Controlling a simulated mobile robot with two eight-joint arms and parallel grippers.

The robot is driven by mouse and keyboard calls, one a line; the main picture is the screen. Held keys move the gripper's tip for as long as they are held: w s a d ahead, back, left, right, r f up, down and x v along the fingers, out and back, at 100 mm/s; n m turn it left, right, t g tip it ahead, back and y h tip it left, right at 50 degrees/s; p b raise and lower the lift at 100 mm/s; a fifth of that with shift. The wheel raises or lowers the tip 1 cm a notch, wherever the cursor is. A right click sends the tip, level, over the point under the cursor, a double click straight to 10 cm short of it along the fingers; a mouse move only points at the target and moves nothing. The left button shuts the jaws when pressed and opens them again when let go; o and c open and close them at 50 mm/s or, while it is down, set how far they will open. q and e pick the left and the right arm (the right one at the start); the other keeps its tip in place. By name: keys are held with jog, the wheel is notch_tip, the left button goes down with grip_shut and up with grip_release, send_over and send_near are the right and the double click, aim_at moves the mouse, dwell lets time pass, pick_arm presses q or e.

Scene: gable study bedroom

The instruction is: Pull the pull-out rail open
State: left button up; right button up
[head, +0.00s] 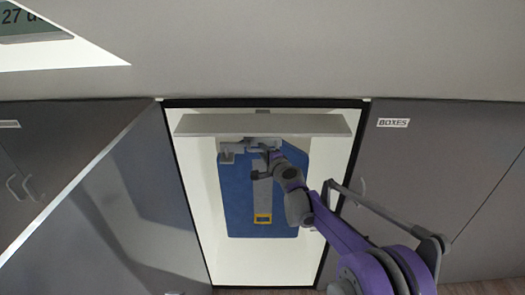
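A pale grey bar (215,124) spans the top of the open cabinet bay in the head view. It looks like the front of the pull-out rail, but I cannot be sure. A dark blue hanging item (236,195) with a grey strip and a yellow-framed label hangs below it. My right arm reaches in from the lower right. My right gripper (259,163) is just under the bar, in front of the blue item's top. Small grey parts overlap there, so the fingers and any contact with the rail are unclear. My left gripper is not in view.
Black-framed white walls enclose the bay. An open grey door (145,205) stands on the left. A sloped grey surface (300,50) lies above.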

jog(key=shift+w, duration=0.1)
grip_shut()
dwell(1.4)
